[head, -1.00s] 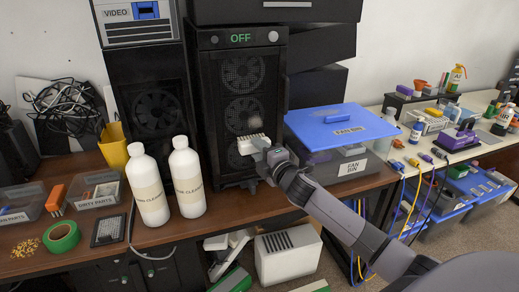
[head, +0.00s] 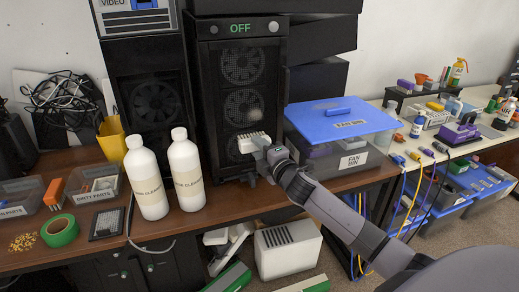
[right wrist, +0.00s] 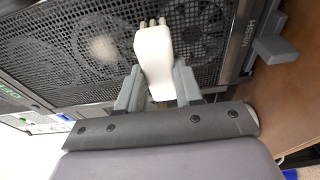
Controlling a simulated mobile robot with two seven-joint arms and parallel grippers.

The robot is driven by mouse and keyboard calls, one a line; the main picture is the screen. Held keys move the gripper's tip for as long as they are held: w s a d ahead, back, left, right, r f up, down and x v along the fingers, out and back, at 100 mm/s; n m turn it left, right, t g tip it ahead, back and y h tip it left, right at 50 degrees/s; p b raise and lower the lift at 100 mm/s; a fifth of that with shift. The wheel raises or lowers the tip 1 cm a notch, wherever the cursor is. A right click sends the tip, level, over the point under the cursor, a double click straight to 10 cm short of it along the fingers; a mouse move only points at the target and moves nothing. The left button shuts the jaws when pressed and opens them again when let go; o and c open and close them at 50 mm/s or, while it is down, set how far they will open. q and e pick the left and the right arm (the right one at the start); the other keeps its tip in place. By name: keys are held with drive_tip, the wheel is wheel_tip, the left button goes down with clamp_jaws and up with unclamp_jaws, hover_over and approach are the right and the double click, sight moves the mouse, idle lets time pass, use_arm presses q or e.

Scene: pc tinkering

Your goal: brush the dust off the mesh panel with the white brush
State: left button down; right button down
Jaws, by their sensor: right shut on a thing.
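The mesh panel (head: 228,125) is the black front of the tall PC case marked OFF, with several round fans behind it. A pale dust patch (head: 254,116) shows on it near the lower fans, and also in the right wrist view (right wrist: 103,48). My right gripper (head: 270,151) is shut on the white brush (head: 251,141), in front of the panel's lower part. In the right wrist view the brush (right wrist: 154,52) points its bristles at the mesh, to the right of the dust patch. I cannot tell whether the bristles touch. My left gripper is not in view.
Two white cleaner bottles (head: 147,180) stand left of the panel. A blue-lidded fan bin (head: 342,120) stands close on the right. A green tape roll (head: 60,230) and small parts bins (head: 97,184) lie at left. The desk's front edge runs below my arm.

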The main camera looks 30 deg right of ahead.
drive_tip(key=shift+s+r+p, duration=0.1)
drive_tip(key=shift+r+p, duration=1.6)
drive_tip(key=shift+r, duration=0.4)
drive_tip(key=shift+r+p, duration=1.65)
drive_tip(key=shift+r, duration=1)
drive_tip(key=shift+f+b, duration=2.1)
drive_tip(key=shift+f, duration=0.55)
